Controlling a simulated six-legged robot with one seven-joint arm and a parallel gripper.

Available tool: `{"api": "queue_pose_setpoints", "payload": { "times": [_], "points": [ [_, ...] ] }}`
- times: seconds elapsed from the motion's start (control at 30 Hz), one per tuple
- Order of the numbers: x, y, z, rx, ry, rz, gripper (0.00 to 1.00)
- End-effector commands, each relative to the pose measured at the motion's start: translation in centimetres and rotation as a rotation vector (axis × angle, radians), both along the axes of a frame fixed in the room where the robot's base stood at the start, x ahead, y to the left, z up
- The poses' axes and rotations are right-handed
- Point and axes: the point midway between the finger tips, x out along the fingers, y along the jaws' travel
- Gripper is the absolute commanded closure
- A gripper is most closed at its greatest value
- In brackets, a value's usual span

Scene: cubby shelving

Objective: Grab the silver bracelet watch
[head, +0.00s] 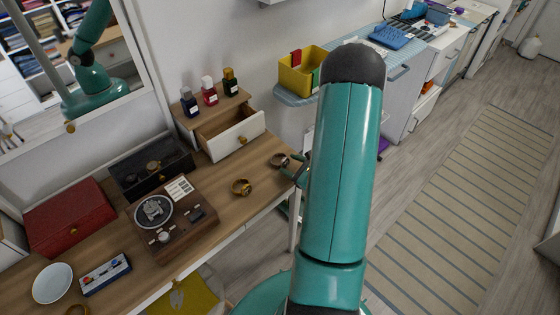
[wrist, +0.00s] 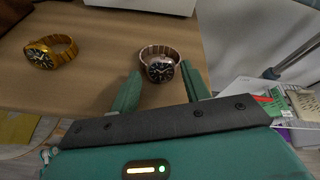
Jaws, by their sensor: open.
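A bracelet watch with a dark dial and a pinkish-silver band lies near the right end of the wooden table, in the head view (head: 279,160) and at the middle of the wrist view (wrist: 161,67). My gripper (wrist: 160,76) is open, its two green fingers on either side of the watch's near part, with the fingertips apart from it. In the head view my gripper (head: 297,171) is beside the watch's right, partly hidden by my arm. A gold watch (head: 241,187) lies to the left, also in the wrist view (wrist: 50,52).
The wooden table (head: 215,178) holds a turntable-like box (head: 178,240), a black watch case (head: 150,172), a red box (head: 70,217) and an open small drawer (head: 236,139) with several bottles on top. The table's right edge is close to my gripper.

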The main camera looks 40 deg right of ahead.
Motion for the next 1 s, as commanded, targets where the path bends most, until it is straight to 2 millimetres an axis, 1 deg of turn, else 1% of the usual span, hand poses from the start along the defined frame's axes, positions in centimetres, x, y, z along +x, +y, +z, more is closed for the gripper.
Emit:
{"api": "queue_pose_setpoints", "payload": {
  "times": [0.03,0.1,0.33,0.37,0.4,0.47,0.53,0.87,1.0],
  "points": [
    [0.74,0.14,-0.36,0.001,0.001,0.003,0.54],
    [1.40,0.14,-0.61,0.001,0.001,0.002,0.54],
    [1.61,0.11,-0.65,0.001,0.001,-0.001,0.54],
    [1.61,0.11,-0.65,0.001,0.001,-0.001,0.58],
    [1.60,0.11,-0.65,0.001,0.001,-0.001,0.65],
    [1.60,0.11,-0.65,0.001,0.001,-0.001,0.77],
    [1.59,0.12,-0.66,0.001,0.001,-0.001,0.91],
    [1.60,0.11,-0.58,0.000,0.000,0.001,0.92],
    [1.66,-0.01,-0.11,0.000,-0.001,0.001,0.92]
  ]
}}
